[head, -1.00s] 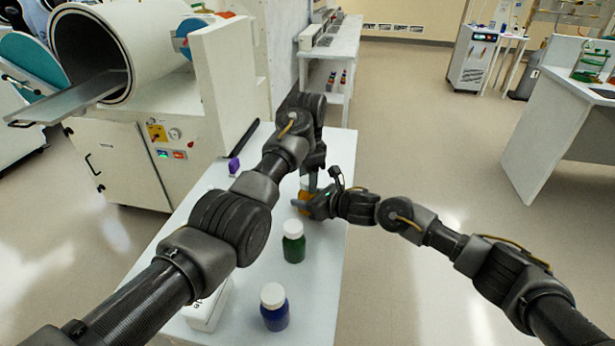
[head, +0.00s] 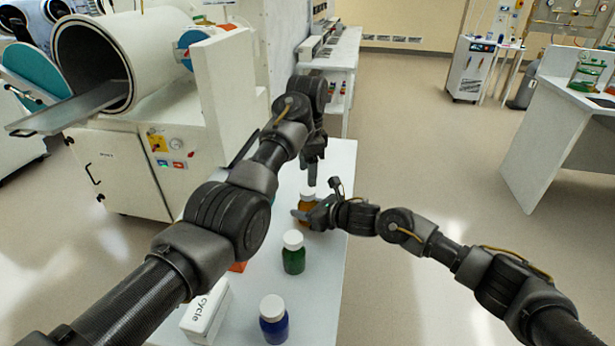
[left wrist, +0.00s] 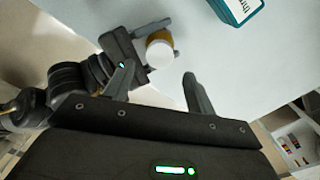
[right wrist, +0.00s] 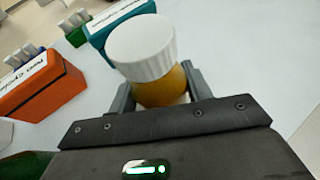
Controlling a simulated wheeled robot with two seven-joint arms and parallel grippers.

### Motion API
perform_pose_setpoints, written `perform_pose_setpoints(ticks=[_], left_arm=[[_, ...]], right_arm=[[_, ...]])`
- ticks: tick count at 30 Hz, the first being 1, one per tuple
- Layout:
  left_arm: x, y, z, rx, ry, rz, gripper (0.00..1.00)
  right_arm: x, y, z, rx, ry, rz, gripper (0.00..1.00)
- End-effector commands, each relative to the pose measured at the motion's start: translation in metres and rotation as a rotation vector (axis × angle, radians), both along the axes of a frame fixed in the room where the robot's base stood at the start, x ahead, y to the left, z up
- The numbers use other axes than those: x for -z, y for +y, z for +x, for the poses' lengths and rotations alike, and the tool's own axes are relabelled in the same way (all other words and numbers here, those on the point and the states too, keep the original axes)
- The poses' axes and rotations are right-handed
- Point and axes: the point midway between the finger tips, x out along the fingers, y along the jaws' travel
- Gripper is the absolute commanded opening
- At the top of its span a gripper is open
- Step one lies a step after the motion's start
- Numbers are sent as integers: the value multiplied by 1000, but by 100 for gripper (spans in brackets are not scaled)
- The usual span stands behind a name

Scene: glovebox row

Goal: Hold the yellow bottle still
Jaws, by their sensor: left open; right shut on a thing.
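The yellow bottle (head: 306,202), amber with a white cap, stands upright on the white table. My right gripper (head: 312,214) is shut around its body from the right side. In the right wrist view the bottle (right wrist: 160,88) sits between the two fingers of the right gripper (right wrist: 158,92), its cap clear above them. My left gripper (head: 312,176) is open and empty, pointing down just above the bottle. In the left wrist view the white cap (left wrist: 159,53) shows beyond the fingers of the left gripper (left wrist: 157,82), apart from them.
A green bottle (head: 293,252), a blue bottle (head: 273,320) and a white box (head: 206,312) stand nearer on the table (head: 325,265). Orange (right wrist: 40,86) and teal (right wrist: 112,28) boxes show in the right wrist view. A glovebox chamber (head: 95,60) is at left.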

Motion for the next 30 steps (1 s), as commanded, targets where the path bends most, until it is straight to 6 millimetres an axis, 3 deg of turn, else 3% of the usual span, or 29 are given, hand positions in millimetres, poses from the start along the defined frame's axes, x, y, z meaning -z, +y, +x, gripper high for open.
perform_pose_setpoints(ticks=[3, 10, 21, 30], left_arm=[[-17, 0, 0, 88, 0, -1, 56], [-14, 0, 0, 108, 2, 0, 56], [38, 0, -1, 106, 3, 0, 56], [61, 0, 0, 105, 1, 0, 56]], right_arm=[[1, 0, 0, 0, 1, -1, 0], [1, 0, 0, 0, 1, -1, 0], [0, 0, 0, 0, 1, -1, 0], [0, 0, 0, 1, 0, -1, 0]])
